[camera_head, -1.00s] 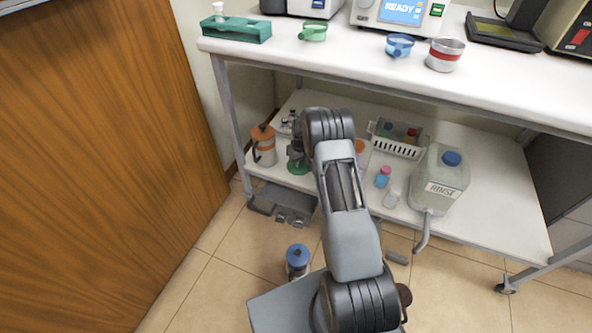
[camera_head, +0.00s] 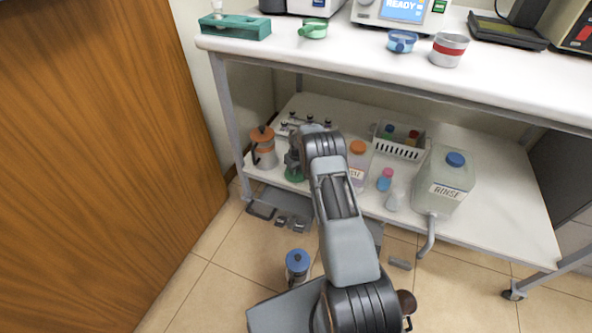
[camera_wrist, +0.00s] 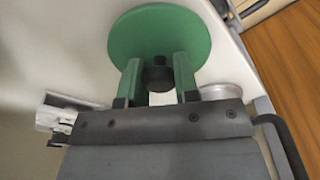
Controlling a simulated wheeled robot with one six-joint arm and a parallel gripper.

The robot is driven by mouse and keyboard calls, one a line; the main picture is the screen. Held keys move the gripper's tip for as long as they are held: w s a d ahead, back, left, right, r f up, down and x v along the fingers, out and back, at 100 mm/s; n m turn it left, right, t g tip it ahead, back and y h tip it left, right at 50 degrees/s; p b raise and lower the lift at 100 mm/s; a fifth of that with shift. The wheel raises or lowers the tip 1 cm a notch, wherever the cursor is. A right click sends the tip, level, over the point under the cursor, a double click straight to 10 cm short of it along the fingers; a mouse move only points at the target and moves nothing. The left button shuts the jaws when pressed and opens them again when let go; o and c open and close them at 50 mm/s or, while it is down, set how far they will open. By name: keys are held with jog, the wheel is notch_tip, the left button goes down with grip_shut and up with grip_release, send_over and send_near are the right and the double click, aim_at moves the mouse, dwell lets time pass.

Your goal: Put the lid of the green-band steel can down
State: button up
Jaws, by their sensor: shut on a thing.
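The green round lid (camera_wrist: 140,40) with its black knob (camera_wrist: 158,76) fills the top middle of the wrist view. My gripper (camera_wrist: 158,84) is shut on the knob, one finger on each side. In the head view the lid (camera_head: 294,175) shows low at the end of my arm, over the left part of the lower shelf, beside my gripper (camera_head: 293,158). Whether the lid touches the shelf I cannot tell. I cannot make out the green-band can for certain. A pale round metal rim (camera_wrist: 215,91) shows right of my fingers in the wrist view.
An orange-banded can (camera_head: 263,148) stands close left of the lid on the lower shelf (camera_head: 480,215). An orange-capped bottle (camera_head: 357,165), a white basket (camera_head: 398,148) and a rinse jug (camera_head: 442,183) stand to the right. The worktop (camera_head: 340,48) overhangs the shelf.

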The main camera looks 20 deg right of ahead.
jog(key=shift+f, duration=0.2)
jog(key=o, duration=0.9)
notch_tip(320, 180, up, 12)
jog(key=s+p, duration=0.1)
jog(key=p, duration=0.3)
notch_tip(320, 180, up, 9)
send_over(298, 175)
jog(key=s+a, duration=0.3)
jog(key=s+a+r, duration=0.6)
jog(key=s+r, duration=0.4)
jog(key=shift+m+t, duration=0.7)
jog(key=shift+m, duration=0.2)
jog(key=s+a+r, duration=0.1)
jog(key=s, duration=0.5)
jog(key=s+a+r, duration=0.1)
jog(key=s+a, duration=0.1)
jog(key=s, duration=0.5)
jog(key=s+a, duration=0.1)
jog(key=s, duration=0.5)
jog(key=shift+s+a+r, duration=0.2)
jog(key=shift+s+r, duration=0.15)
jog(key=shift+r, duration=0.05)
